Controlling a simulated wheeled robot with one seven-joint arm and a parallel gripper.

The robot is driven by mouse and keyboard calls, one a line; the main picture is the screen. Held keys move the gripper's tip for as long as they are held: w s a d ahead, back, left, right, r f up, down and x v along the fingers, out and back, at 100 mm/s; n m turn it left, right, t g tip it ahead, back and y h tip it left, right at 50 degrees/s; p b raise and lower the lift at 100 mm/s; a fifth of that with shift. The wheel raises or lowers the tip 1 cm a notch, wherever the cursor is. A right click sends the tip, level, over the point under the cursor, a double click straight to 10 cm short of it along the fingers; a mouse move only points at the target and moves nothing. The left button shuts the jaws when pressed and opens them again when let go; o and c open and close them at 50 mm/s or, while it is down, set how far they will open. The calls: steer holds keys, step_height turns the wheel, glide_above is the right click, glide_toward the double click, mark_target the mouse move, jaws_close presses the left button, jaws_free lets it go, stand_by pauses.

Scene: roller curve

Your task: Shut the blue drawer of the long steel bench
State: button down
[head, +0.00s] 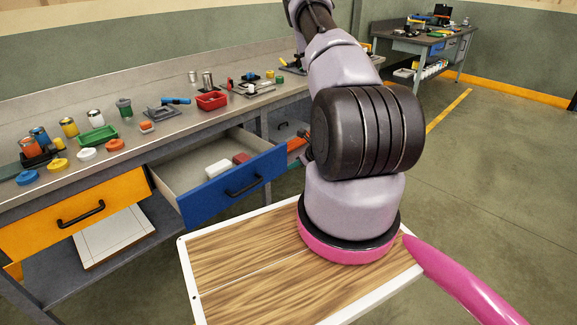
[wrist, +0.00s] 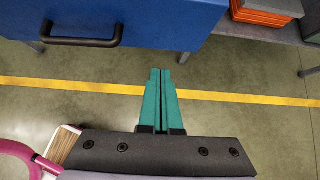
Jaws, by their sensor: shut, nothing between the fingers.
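My gripper (wrist: 160,72) has teal fingers, shut and empty, with tips just below the drawer's lower edge in the picture. I cannot tell whether they touch it. In the head view my arm hides most of the gripper.
An orange drawer (head: 75,214) sits left of the blue one. Jars, lids and trays, including a green tray (head: 97,136) and red tray (head: 211,100), stand on the benchtop. A second bench (head: 412,46) stands at the back right. The floor at right (head: 500,170) is clear.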

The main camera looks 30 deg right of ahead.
steer(key=x, duration=0.3)
steer(key=w+r+x, duration=0.1)
steer(key=x, duration=0.6)
steer(key=shift+w+a+r, duration=0.2)
steer(key=shift+w+a, duration=0.05)
steer(key=shift+w, duration=0.05)
steer(key=shift+w+a, duration=0.15)
steer(key=shift+w, duration=0.3)
